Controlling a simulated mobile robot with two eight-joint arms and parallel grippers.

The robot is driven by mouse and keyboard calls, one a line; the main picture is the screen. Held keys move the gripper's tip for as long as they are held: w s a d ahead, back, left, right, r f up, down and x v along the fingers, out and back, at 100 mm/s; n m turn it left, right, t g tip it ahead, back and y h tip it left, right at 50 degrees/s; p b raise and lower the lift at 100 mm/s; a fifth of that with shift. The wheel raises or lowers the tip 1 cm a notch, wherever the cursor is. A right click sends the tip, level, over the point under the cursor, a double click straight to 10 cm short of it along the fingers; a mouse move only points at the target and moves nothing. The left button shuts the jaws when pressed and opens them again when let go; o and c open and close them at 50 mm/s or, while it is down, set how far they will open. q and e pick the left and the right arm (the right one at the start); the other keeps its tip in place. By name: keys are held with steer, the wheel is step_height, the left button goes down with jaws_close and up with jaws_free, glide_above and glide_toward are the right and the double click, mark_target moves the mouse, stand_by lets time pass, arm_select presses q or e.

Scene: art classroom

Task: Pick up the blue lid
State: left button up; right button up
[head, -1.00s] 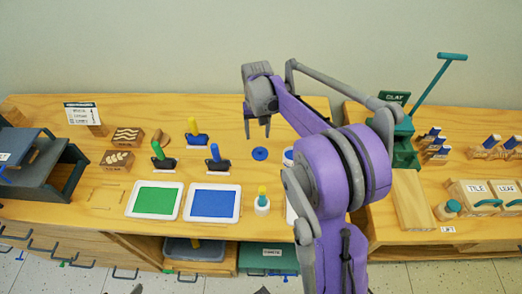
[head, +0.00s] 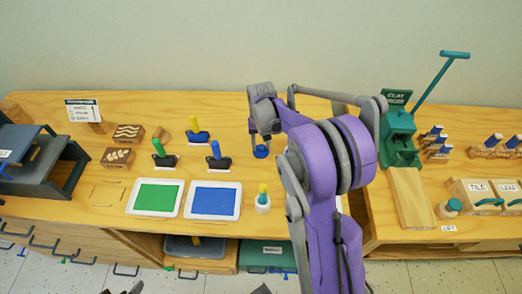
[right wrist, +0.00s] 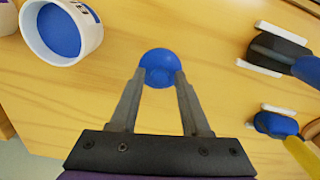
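The blue lid (head: 261,152) is a small round disc on the wooden tabletop, right of the stamp handles. My right gripper (head: 260,141) is pointed down over it, with its fingers parted. In the right wrist view the lid (right wrist: 159,62) sits between and just past the two fingertips of my right gripper (right wrist: 160,74). The fingertips overlap the lid's near edges; I cannot tell whether they touch it.
An open white jar of blue paint (right wrist: 62,32) stands close to the lid, hidden by my arm in the head view. Blue (head: 213,201) and green (head: 155,197) pads, stamps (head: 218,163) and a glue-like bottle (head: 263,204) stand left and in front. A green clay press (head: 398,135) is right.

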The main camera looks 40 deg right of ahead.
jaws_close()
